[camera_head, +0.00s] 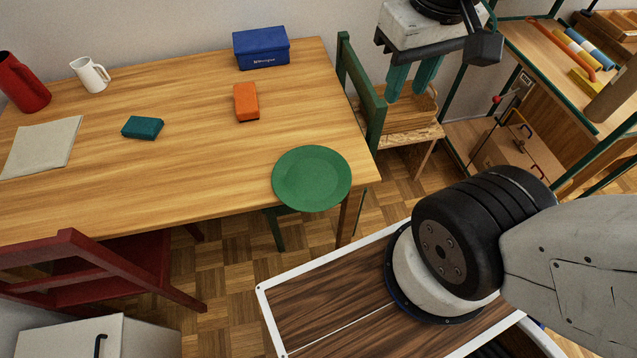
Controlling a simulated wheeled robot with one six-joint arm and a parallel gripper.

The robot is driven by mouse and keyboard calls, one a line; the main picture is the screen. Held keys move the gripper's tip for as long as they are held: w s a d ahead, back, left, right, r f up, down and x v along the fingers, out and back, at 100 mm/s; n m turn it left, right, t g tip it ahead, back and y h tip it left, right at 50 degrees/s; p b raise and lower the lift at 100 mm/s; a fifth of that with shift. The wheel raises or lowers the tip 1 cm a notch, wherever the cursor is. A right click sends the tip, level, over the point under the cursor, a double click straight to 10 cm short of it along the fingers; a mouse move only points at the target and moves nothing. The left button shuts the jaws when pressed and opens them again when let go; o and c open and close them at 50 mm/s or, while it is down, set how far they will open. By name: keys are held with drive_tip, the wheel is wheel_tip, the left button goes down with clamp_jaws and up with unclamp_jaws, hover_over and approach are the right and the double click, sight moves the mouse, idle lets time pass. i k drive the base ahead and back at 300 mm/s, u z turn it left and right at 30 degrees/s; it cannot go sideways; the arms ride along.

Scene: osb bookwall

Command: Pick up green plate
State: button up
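The green plate (312,178) is round and lies flat at the front right corner of the wooden table (190,160). Its near rim hangs out past the table's front edge. My gripper (407,92) is at the upper right, with two teal fingers pointing down and a gap between them. It is open and nothing shows between the fingers. It is well apart from the plate, up and to the right of it in the picture, in front of the green-backed chair's seat side.
An orange block (246,102), a blue box (261,48), a teal block (142,127), a white jug (90,75), a red jug (22,84) and a cloth (42,147) are on the table. A green chair (362,95) stands right; a red chair (90,270) stands in front.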

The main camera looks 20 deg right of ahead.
sight(312, 178)
drive_tip(key=k, duration=0.35)
drive_tip(key=z, duration=1.95)
drive_tip(key=k, duration=0.85)
drive_tip(key=u, duration=1.6)
